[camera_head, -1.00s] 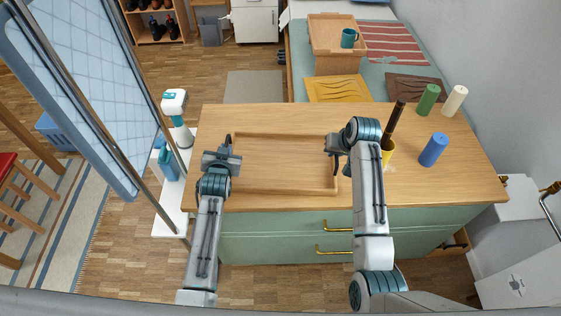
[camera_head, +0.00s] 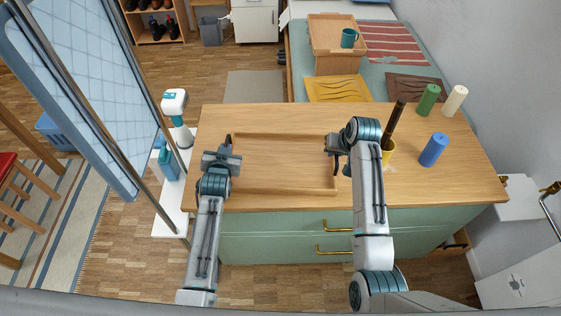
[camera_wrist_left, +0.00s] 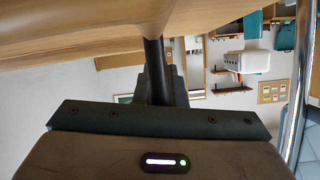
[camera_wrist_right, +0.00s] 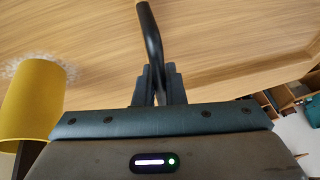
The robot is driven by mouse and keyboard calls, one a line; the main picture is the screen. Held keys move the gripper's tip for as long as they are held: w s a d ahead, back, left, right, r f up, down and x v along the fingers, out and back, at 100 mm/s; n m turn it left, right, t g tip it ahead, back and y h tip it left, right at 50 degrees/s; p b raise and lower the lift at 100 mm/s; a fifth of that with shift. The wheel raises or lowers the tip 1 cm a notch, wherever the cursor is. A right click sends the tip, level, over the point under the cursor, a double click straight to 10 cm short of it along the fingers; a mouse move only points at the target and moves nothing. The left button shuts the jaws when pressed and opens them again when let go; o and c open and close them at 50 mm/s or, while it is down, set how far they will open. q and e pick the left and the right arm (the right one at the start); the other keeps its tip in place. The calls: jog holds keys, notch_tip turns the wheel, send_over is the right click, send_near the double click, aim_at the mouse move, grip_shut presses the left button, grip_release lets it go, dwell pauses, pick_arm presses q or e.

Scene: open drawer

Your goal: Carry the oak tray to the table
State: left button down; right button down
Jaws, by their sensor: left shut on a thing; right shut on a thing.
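The oak tray (camera_head: 285,190) is a shallow, pale wooden rectangle with a raised rim, level over the wooden top of a green drawer unit. I cannot tell whether it touches that top. My left gripper (camera_head: 229,142) is shut on the dark handle at its left end, which also shows in the left wrist view (camera_wrist_left: 153,70). My right gripper (camera_head: 333,146) is shut on the dark handle at its right end, seen in the right wrist view (camera_wrist_right: 150,35). The tray looks empty. I cannot tell which piece of furniture is the table.
A yellow cup (camera_head: 388,152) holding a dark stick stands close by my right gripper. Blue (camera_head: 433,150), green (camera_head: 428,98) and cream (camera_head: 455,99) cylinders stand to the right. The unit's top (camera_head: 265,115) is clear behind the tray. A blue-tiled panel (camera_head: 80,80) rises at left.

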pick_arm(q)
jog(key=shift+r, duration=0.15)
pick_arm(e)
jog(key=shift+r, duration=0.2)
